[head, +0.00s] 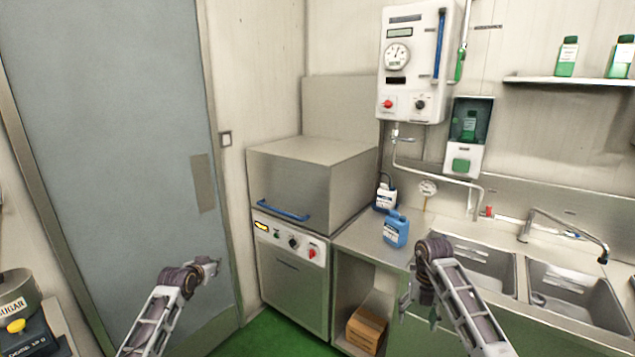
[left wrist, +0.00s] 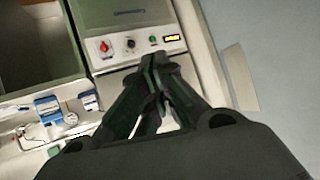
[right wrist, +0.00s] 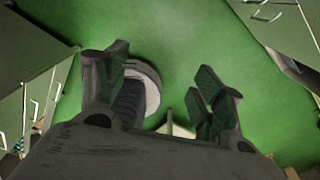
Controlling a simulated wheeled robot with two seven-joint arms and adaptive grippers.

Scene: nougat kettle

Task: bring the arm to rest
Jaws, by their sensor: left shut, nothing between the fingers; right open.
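My left gripper (head: 212,268) is raised in front of the grey door in the head view. In the left wrist view its fingers (left wrist: 154,65) are together with nothing between them, with the front of the steel machine behind. My right gripper (head: 405,298) hangs beside the front of the sink counter in the head view, partly hidden by its arm. In the right wrist view its fingers (right wrist: 165,78) are apart and empty, pointing down over the green floor.
The steel hood machine (head: 308,178) with a blue handle stands in the corner. A cardboard box (head: 367,328) sits underneath. Green floor (head: 272,335) is clear between.

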